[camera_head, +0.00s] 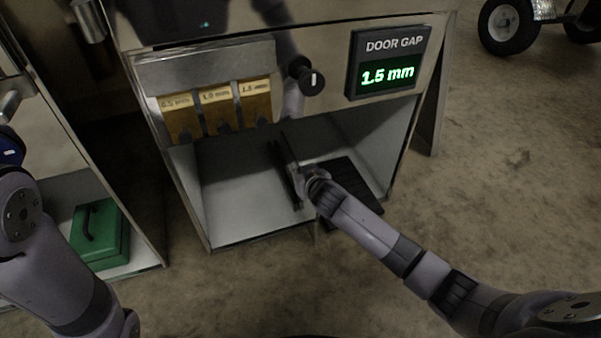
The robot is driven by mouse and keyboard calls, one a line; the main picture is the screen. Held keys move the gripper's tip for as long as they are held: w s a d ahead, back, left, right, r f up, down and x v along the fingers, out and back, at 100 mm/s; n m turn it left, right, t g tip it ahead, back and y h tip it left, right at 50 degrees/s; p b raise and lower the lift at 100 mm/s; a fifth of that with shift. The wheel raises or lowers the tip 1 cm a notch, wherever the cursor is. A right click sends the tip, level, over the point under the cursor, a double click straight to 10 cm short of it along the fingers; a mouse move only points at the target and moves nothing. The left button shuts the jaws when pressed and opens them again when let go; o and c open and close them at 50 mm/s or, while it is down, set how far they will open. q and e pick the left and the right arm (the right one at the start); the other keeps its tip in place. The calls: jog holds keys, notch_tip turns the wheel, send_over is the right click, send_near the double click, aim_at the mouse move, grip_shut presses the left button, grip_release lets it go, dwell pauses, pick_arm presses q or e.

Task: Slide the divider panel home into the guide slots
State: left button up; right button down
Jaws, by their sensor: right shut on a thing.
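The open compartment (228,200) of the aluminium trailer has pale walls and floor. Inside it, narrow dark upright strips (281,172) stand side by side just left of my right gripper; I take them for the divider panel's edge and a guide, but cannot tell them apart. My right gripper (311,178) reaches in through the opening and is shut at the panel; its fingertips and the grip are small and dark. Whether the panel sits in the guide slots is not clear. My left arm shows at the left edge, its gripper out of view.
A black ribbed mat (352,181) lies in the compartment right of my gripper. Above hang yellow gauge tags (218,108), a black knob (312,82) and a DOOR GAP display (388,62) reading 1.5 mm. A green case (100,232) stands in the left bay.

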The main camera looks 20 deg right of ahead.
jog(key=shift+r, duration=0.1)
jog(key=c, duration=1.7)
grip_release()
jog(key=v, duration=1.2)
